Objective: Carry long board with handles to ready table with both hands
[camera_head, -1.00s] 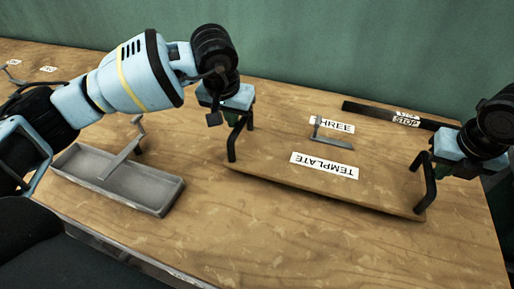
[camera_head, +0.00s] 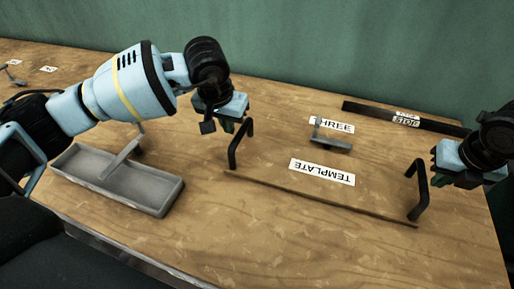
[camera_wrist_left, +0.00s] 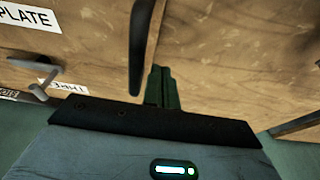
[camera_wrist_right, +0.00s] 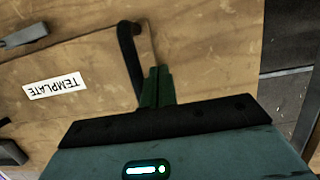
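The long board (camera_head: 270,165) lies flat on the wooden table and blends with it in colour. It carries a TEMPLATE label (camera_head: 322,172) and a black handle at each end: the left handle (camera_head: 235,148) and the right handle (camera_head: 421,190). My left gripper (camera_head: 229,126) is just behind the left handle; in the left wrist view its fingers (camera_wrist_left: 163,87) are together and empty beside the handle (camera_wrist_left: 138,50). My right gripper (camera_head: 438,180) is just behind the right handle; its fingers (camera_wrist_right: 157,86) look together and empty beside that handle (camera_wrist_right: 130,60). I cannot identify the ready table.
A small grey bracket (camera_head: 330,143) stands by the THREE label (camera_head: 333,125). The table's front is clear.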

